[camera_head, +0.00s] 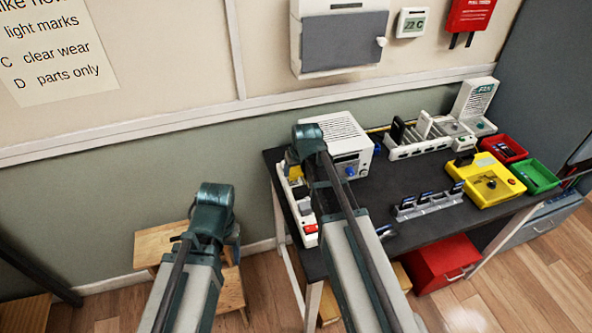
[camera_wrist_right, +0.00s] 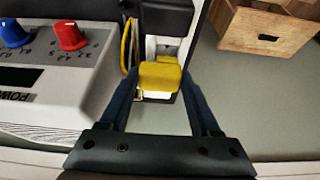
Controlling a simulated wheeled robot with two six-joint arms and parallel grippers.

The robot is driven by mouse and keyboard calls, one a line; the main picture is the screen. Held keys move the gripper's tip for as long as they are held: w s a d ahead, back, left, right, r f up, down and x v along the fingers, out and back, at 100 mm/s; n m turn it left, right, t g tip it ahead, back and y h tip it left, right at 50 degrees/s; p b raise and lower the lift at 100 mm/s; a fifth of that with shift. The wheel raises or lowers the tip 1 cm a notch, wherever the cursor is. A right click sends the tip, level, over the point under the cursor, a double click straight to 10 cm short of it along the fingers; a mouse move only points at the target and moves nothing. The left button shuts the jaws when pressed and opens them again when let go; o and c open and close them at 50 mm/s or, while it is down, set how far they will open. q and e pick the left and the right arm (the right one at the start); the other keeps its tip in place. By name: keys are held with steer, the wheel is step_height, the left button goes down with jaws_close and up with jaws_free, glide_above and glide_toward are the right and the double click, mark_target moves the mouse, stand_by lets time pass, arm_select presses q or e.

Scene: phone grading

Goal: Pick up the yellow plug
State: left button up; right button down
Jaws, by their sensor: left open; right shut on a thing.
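The yellow plug (camera_wrist_right: 160,77) sits between the two fingers of my right gripper (camera_wrist_right: 162,88) in the right wrist view. The gripper is shut on it. In the head view, a yellow patch (camera_head: 292,157) shows beside my right gripper (camera_head: 305,148), at the far end of a white power strip (camera_head: 302,208) on the table's left edge. My right wrist hides most of this spot. I cannot tell whether the plug is still seated in the strip. My left gripper (camera_head: 213,203) is open, left of the table, above a wooden stool; its fingers are mostly hidden.
A white power supply (camera_head: 343,138) with knobs (camera_wrist_right: 70,36) stands close beside the plug. A yellow cable (camera_wrist_right: 128,45) runs near it. Phone racks (camera_head: 428,204), a yellow fixture (camera_head: 484,180), and red and green bins (camera_head: 535,175) are farther right. The table's middle is clear.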

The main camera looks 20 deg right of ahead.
mark_target(296, 172)
step_height(296, 172, up, 7)
steer(key=p, duration=0.6)
steer(key=shift+r, duration=0.1)
